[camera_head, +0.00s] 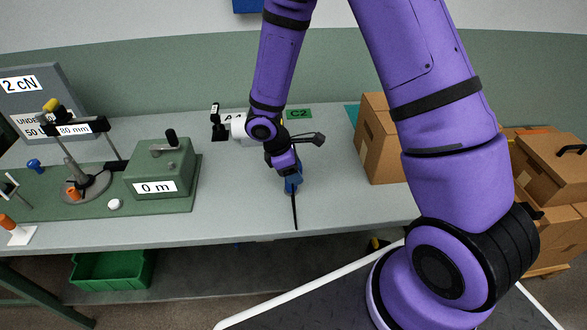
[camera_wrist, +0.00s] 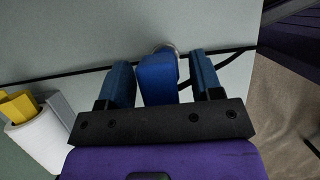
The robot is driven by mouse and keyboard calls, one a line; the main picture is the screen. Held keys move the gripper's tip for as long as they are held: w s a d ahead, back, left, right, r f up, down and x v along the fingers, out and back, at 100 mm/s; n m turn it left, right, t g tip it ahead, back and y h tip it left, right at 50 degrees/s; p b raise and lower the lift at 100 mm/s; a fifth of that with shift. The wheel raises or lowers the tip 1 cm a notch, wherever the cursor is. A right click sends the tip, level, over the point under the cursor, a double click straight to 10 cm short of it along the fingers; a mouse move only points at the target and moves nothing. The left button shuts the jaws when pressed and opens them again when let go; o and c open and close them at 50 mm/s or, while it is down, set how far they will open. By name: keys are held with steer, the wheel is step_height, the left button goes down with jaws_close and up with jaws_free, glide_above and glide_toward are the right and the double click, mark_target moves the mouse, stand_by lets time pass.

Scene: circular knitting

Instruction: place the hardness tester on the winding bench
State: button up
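A blue block-like body with a round metal end (camera_wrist: 157,80), which looks like the hardness tester, is between the fingers of my gripper in the wrist view. My gripper (camera_head: 291,184) points down over the bench top near its front edge. Its two blue fingers (camera_wrist: 163,66) stand apart on either side of the body, with a strip of grey showing at the right finger. They look open around it rather than closed on it. In the head view the fingers and wrist mostly hide it. The grey bench (camera_head: 245,205) lies below.
A white cone with yellow (camera_head: 239,128) stands close left of my wrist. A green box marked "0 m" (camera_head: 155,187) and a stand (camera_head: 85,185) are on a green mat at left. Cardboard boxes (camera_head: 380,150) are at right. A green C2 label (camera_head: 299,114) lies behind.

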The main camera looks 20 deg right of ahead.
steer(key=v, duration=1.2)
steer(key=s+d+r+m+t+y, duration=0.1)
steer(key=s+d+r+m, duration=0.25)
steer(key=r, duration=0.55)
steer(key=s+d+r+m+t+y, duration=0.1)
steer(key=s+d+r+m, duration=0.25)
steer(key=r, duration=0.45)
steer(key=s+d+r+m+t+y, duration=0.1)
steer(key=s+r+m+t, duration=0.1)
steer(key=s, duration=0.5)
steer(key=s+d+r+m+t+y, duration=0.1)
steer(key=s+d+r+m+t, duration=0.1)
steer(key=s+r+m, duration=0.3)
steer(key=s+r, duration=0.2)
steer(key=s, duration=0.1)
steer(key=shift+s+d+r+t, duration=0.25)
steer(key=shift+d+r+t, duration=0.05)
steer(key=shift+d+t, duration=0.1)
